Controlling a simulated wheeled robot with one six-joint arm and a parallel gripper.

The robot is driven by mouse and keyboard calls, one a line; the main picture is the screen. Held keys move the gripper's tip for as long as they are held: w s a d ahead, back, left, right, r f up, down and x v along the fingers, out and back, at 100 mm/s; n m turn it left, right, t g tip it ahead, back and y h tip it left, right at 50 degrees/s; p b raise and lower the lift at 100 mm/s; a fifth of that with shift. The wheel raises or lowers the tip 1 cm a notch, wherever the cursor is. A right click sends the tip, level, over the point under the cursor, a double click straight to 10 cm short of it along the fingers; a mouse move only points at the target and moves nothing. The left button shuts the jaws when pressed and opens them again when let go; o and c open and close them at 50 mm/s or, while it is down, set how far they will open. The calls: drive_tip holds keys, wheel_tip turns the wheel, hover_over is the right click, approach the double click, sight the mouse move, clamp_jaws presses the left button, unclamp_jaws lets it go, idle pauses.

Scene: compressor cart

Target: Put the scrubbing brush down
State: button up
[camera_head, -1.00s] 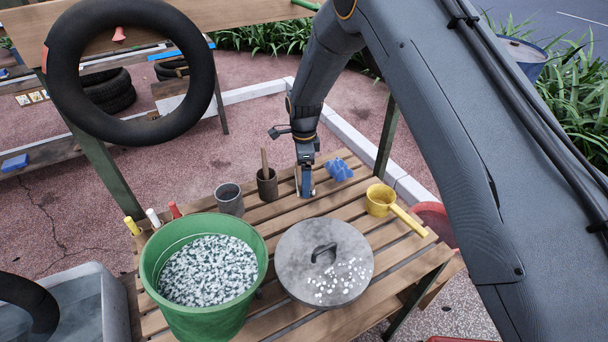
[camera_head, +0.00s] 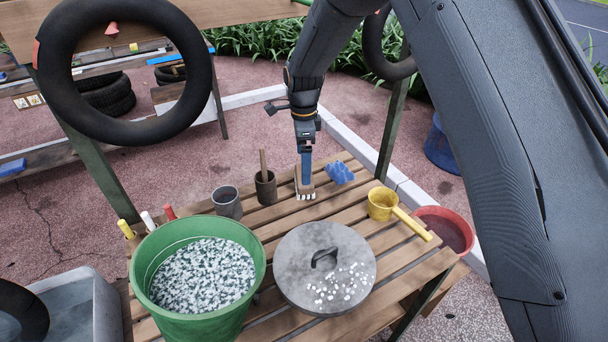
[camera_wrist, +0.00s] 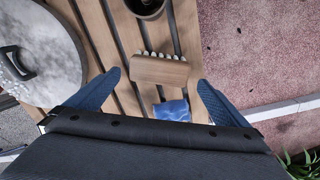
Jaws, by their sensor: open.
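The scrubbing brush (camera_head: 305,186) has a wooden block and pale bristles. It rests on the slatted wooden table (camera_head: 405,262), between the dark cup with a stick and a blue cloth. In the wrist view the brush (camera_wrist: 160,70) lies on the slats with its bristles towards the top of the picture. My gripper (camera_head: 306,172) is just above the brush. In the wrist view its two blue fingers (camera_wrist: 156,86) are spread wide on either side of the brush, apart from it, with nothing held between them.
On the table are a blue cloth (camera_head: 339,173), a yellow dipper (camera_head: 382,204), a grey lid (camera_head: 300,262), a grey cup (camera_head: 227,203), a dark cup (camera_head: 266,190) and a green bucket (camera_head: 146,262). A red basin (camera_head: 462,232) stands at right. Bare slats lie between brush and lid.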

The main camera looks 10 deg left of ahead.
wheel_tip(320, 180, up, 5)
drive_tip(key=shift+d+f+b, duration=0.1)
drive_tip(key=shift+b, duration=0.45)
drive_tip(key=s+d+r+n, duration=0.2)
drive_tip(key=s+d+n, duration=0.15)
drive_tip(key=d, duration=0.45)
drive_tip(key=s+d+r+n, duration=0.2)
drive_tip(key=s+d+n, duration=0.15)
drive_tip(key=d, duration=0.45)
drive_tip(key=s+d+n+t, duration=0.1)
drive_tip(key=s+d+n, duration=0.7)
drive_tip(key=s+d, duration=0.6)
drive_tip(key=s, duration=0.4)
drive_tip(key=shift+f, duration=0.25)
